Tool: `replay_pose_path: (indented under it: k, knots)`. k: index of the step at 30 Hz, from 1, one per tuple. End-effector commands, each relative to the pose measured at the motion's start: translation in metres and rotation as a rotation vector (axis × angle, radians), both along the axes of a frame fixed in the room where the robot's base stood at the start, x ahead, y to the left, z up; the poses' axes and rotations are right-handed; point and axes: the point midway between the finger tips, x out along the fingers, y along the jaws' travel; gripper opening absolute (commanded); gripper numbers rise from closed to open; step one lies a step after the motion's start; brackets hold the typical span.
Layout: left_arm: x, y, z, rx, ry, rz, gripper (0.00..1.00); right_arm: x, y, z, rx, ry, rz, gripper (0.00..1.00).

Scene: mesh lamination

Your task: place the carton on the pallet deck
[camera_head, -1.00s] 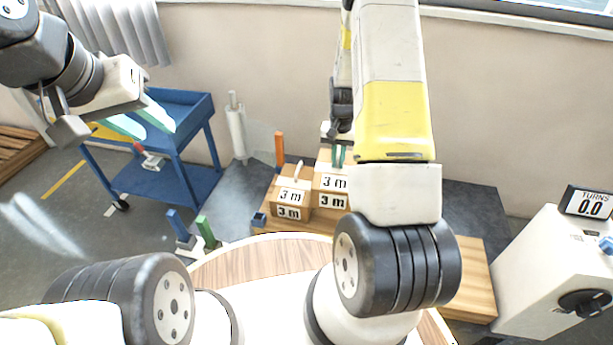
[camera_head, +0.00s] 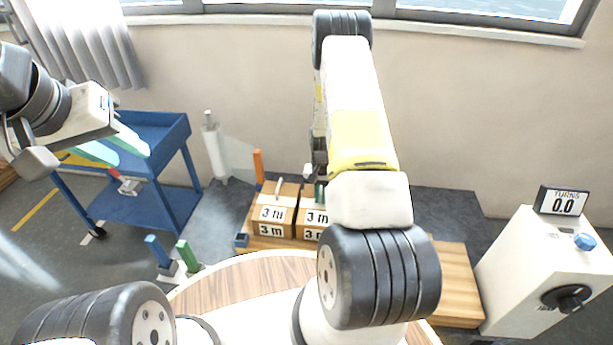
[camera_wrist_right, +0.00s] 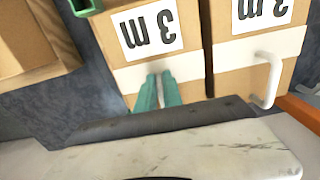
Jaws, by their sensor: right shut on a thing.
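The carton (camera_head: 313,218), brown with "3 m" labels and a pale tape band, is on the right of a matching carton (camera_head: 272,214). Their tops look about level. My right gripper (camera_wrist_right: 158,92) has its teal fingers close together above the carton's top (camera_wrist_right: 128,82), shut on its handle, which the fingers hide. In the wrist view a narrow dark gap separates it from the other carton (camera_wrist_right: 232,68). The pallet deck is mostly hidden under the cartons; I cannot tell whether the held carton touches it. My left gripper (camera_head: 122,147) is open and empty at the left.
An orange post (camera_head: 258,167) stands behind the left carton, and a white handle (camera_wrist_right: 268,80) rises from that carton. Blue (camera_head: 158,250) and green (camera_head: 187,255) posts stand nearer. A blue cart (camera_head: 150,195) is left; a turns-counter machine (camera_head: 545,265) and wooden block (camera_head: 455,285) are right.

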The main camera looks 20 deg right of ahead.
Motion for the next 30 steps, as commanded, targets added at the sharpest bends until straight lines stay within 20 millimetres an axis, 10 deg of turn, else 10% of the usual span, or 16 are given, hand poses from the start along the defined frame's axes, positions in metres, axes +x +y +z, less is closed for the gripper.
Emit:
replay_pose_path:
  k: [5,9,21,30]
  knots:
    - [0.0,0.0,0.0,0.0,0.0,0.0,0.36,0.0,0.0,-0.002,0.0,0.0,0.0,0.0]
    - [0.0,0.0,0.0,0.0,0.0,0.0,0.36,0.0,0.0,-0.002,0.0,0.001,0.0,0.32]
    - [0.0,0.0,0.0,0.0,0.0,0.0,0.36,0.0,0.0,0.003,0.0,0.0,0.001,0.33]
    - [0.0,0.0,0.0,0.0,0.0,0.0,0.36,0.001,0.0,0.059,-0.001,-0.004,0.001,0.33]
